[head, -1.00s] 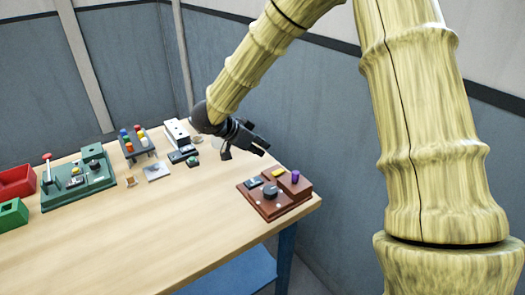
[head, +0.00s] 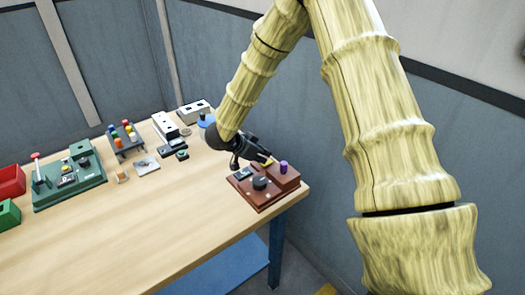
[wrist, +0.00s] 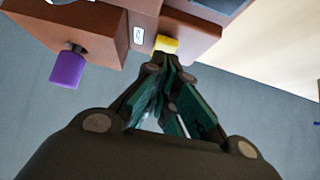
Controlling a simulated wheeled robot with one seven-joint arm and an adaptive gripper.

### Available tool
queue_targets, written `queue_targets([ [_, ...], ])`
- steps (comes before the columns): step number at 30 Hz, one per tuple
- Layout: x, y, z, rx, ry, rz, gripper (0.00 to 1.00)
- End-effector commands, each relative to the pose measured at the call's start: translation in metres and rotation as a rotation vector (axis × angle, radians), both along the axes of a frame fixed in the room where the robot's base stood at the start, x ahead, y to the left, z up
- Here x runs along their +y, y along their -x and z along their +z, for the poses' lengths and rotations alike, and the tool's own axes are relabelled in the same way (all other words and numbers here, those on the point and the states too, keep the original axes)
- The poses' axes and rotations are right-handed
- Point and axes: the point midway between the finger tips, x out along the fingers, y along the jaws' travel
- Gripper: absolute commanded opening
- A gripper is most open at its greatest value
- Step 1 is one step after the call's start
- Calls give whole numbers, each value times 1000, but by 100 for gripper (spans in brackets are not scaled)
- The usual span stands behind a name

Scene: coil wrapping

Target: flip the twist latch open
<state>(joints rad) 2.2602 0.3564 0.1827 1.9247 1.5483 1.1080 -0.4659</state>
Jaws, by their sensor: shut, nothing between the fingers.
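A brown block unit (head: 278,196) sits at the table's near right corner. It carries a black round knob (head: 260,183), a purple cylinder (head: 284,166) and a yellow tab (head: 268,162). I cannot tell for certain which part is the twist latch. My gripper (head: 264,158) is at the unit's back edge, its closed tips next to the yellow tab. In the wrist view, my gripper (wrist: 170,64) is shut and empty, its tips right by the yellow tab (wrist: 166,44); whether they touch is unclear. The purple cylinder (wrist: 67,70) stands out to the left.
A green unit with a red-topped lever (head: 75,187), a rack of coloured pieces (head: 124,138), a white box (head: 166,127), and red (head: 10,182) and green (head: 8,215) bins stand further left. The table's middle (head: 170,215) is clear.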

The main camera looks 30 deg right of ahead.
Motion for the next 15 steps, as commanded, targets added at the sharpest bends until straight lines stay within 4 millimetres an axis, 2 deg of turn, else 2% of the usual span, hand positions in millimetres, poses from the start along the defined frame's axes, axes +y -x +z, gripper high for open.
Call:
queue_targets([
  [15,1,0,-5,2,23,2,0],
])
